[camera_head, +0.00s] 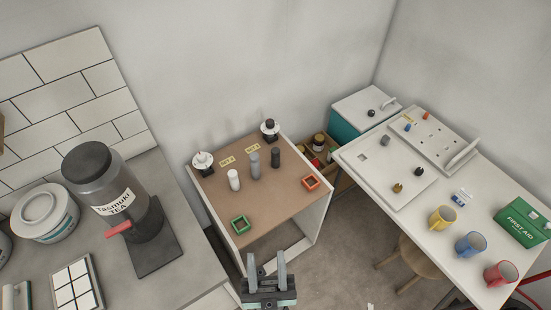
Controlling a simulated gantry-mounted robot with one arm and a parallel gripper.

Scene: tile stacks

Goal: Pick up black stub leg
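The black stub leg appears to be the short dark cylinder (275,157) standing upright on the brown-topped table (215,188). A taller grey cylinder (254,166) and a white cylinder (234,180) stand upright to its left. My gripper (266,257) is at the bottom centre, in front of the table's near edge in the picture. Its two grey fingers are apart with nothing between them. It is well away from the dark cylinder.
A white bottle (203,162) and a black-and-white bottle (270,129) stand at the back corners. A large tea dispenser (130,210) stands left.

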